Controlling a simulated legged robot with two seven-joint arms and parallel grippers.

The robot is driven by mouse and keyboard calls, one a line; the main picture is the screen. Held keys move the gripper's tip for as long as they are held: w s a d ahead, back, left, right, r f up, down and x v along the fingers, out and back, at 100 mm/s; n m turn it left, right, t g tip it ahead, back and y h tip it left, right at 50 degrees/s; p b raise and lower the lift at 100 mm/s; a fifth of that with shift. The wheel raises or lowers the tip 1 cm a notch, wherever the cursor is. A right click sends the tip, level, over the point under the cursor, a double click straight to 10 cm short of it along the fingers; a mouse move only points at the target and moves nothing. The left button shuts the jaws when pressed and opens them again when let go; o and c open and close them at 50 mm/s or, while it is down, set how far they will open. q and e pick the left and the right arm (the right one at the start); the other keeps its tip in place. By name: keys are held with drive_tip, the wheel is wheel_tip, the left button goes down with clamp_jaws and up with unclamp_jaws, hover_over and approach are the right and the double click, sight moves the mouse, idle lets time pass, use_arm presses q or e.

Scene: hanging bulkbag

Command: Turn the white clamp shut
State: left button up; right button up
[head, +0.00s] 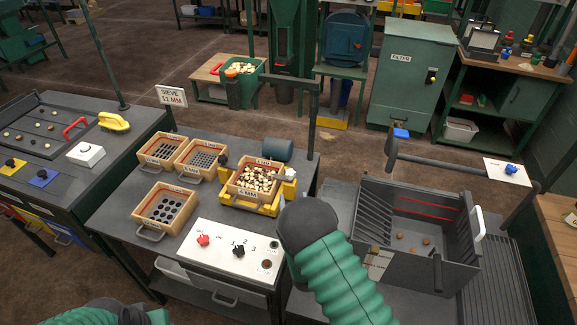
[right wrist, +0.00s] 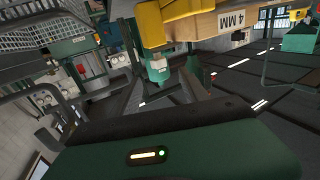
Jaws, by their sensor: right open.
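A wooden sieve box marked 4 MM (head: 255,179), full of pale pieces, sits in a yellow cradle (head: 247,205) on the grey bench. A small white part (head: 290,173), which looks like the clamp, shows at the cradle's right side; how far it is turned is unclear. My right gripper (head: 298,206) is open close in front of the cradle's right side; my dark wrist hides most of it. In the right wrist view the yellow cradle (right wrist: 150,24) and the 4 MM box (right wrist: 218,24) are close at the top. Only part of my left arm shows at the bottom left.
Other sieve boxes (head: 163,208) stand left of the cradle. A white control panel (head: 228,252) with knobs is at the bench front. A dark post (head: 313,110) rises behind the cradle. A grey slatted bin (head: 400,250) with a white handle (head: 478,223) stands right of my right arm.

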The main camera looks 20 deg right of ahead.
sight(290, 169)
drive_tip(key=w, duration=0.3)
drive_tip(key=w+d, duration=0.1)
drive_tip(key=w, duration=0.2)
drive_tip(key=w+d, duration=0.1)
drive_tip(key=w, duration=0.1)
drive_tip(key=shift+w+d+r+p, duration=0.15)
drive_tip(key=shift+w+r+p, duration=0.1)
drive_tip(key=shift+w+p, duration=0.15)
drive_tip(key=w, duration=0.5)
drive_tip(key=shift+w+d+f, duration=0.15)
drive_tip(key=shift+d+f, duration=0.05)
drive_tip(key=shift+d, duration=0.1)
drive_tip(key=shift+r, duration=0.1)
